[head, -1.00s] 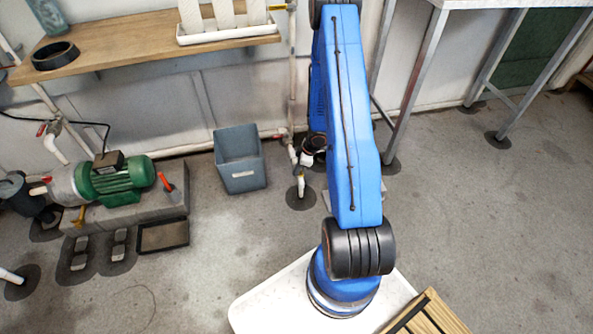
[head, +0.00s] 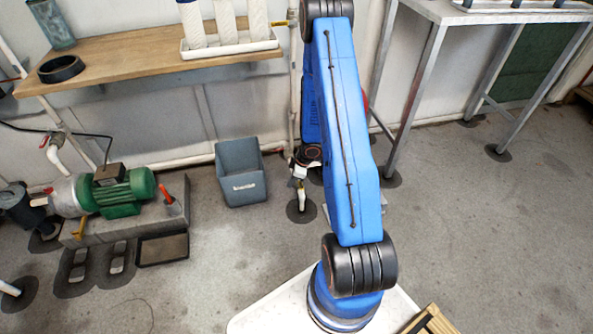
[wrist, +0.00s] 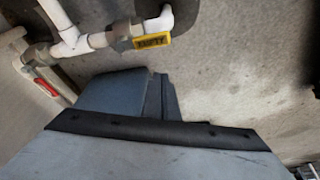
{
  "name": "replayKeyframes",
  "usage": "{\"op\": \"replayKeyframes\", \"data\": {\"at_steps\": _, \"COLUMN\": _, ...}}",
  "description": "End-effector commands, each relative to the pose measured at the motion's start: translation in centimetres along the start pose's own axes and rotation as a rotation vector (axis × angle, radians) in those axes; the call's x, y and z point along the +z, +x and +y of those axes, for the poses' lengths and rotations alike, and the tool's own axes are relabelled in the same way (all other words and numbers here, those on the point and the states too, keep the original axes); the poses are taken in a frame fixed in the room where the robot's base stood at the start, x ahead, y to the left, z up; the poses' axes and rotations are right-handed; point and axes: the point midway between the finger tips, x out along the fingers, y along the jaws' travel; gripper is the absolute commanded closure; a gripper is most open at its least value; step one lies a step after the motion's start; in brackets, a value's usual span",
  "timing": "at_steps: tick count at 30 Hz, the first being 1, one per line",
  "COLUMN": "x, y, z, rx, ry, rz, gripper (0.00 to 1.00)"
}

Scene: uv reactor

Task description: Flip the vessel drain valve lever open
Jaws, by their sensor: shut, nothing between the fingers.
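In the wrist view a white pipe run (wrist: 85,42) crosses the upper left and ends in an elbow. A grey valve body sits on it with a yellow lever (wrist: 151,41) bearing dark lettering, lying roughly along the pipe. My gripper (wrist: 150,78) is shut and empty, its dark blue-grey fingers just below the yellow lever in the picture, with a visible gap. In the head view the white drain pipe (head: 300,186) stands left of my blue arm, low above the floor. My gripper is mostly hidden behind the arm there, and the lever is not clear.
A second valve with a red handle (wrist: 46,88) lies left in the wrist view. In the head view a grey bin (head: 241,170) stands left of the pipe, a green pump (head: 124,192) farther left, and a metal table (head: 425,80) at right. Open floor lies at right.

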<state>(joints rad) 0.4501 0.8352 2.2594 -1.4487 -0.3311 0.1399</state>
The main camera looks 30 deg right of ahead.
Motion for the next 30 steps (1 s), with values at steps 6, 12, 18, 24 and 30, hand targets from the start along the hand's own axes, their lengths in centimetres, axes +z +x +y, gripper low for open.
{"op": "replayKeyframes", "data": {"at_steps": 6, "x": -0.1, "y": -2.8, "z": 0.4, "rx": 0.003, "ry": -0.003, "rz": 0.001, "gripper": 1.00}}
{"op": "replayKeyframes", "data": {"at_steps": 12, "x": -0.2, "y": -5.5, "z": 0.7, "rx": 0.003, "ry": -0.002, "rz": 0.001, "gripper": 1.00}}
{"op": "replayKeyframes", "data": {"at_steps": 18, "x": -0.2, "y": -7.3, "z": 0.9, "rx": 0.001, "ry": -0.001, "rz": 0.002, "gripper": 1.00}}
{"op": "replayKeyframes", "data": {"at_steps": 24, "x": -0.2, "y": -8.0, "z": 0.9, "rx": 0.000, "ry": -0.001, "rz": 0.001, "gripper": 1.00}}
{"op": "replayKeyframes", "data": {"at_steps": 30, "x": -0.2, "y": -8.0, "z": 0.9, "rx": 0.000, "ry": -0.001, "rz": 0.001, "gripper": 1.00}}
